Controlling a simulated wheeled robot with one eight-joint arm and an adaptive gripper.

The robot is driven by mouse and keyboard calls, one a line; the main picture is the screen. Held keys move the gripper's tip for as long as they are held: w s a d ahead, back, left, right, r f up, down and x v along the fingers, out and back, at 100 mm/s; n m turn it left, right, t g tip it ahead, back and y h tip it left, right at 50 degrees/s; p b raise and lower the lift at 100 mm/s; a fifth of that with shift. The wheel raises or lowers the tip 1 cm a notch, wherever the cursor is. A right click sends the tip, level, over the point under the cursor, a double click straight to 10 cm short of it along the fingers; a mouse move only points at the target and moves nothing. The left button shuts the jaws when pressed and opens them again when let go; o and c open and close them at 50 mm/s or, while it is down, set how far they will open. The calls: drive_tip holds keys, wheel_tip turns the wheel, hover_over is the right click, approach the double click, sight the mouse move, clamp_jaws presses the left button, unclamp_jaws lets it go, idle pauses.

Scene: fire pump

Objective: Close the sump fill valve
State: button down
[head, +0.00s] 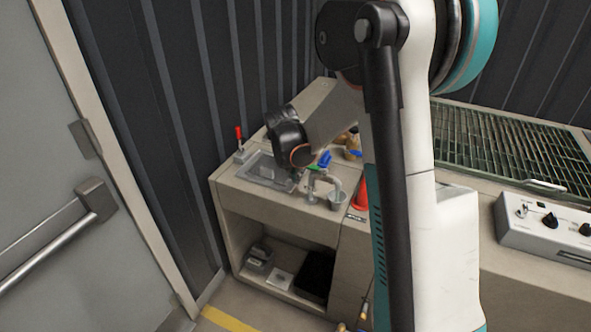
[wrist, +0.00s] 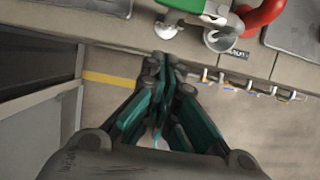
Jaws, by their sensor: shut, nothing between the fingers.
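I cannot tell for sure which fitting is the sump fill valve, as no label is readable. In the head view a small metal tap (head: 318,184) stands at the counter's front edge, with a blue lever (head: 325,159) and a green part (head: 312,168) close by it. In the wrist view a green part (wrist: 192,4) and a metal fitting (wrist: 214,16) show at the top edge. My gripper (wrist: 165,60) is shut and empty, apart from these and to their lower left in that view. In the head view its fingers are hidden or too dark to tell.
A red-handled lever (head: 239,143) is at the back left. A control box (head: 548,226) sits at right. Below is an open shelf (head: 276,287). The floor by the door (head: 40,170) is clear.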

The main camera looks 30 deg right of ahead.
sight(315, 168)
drive_tip(key=w+d+f, duration=0.1)
drive_tip(key=d, duration=0.1)
drive_tip(key=w+d+f+b, duration=0.1)
drive_tip(key=w+d, duration=0.1)
drive_tip(key=shift+f, duration=0.1)
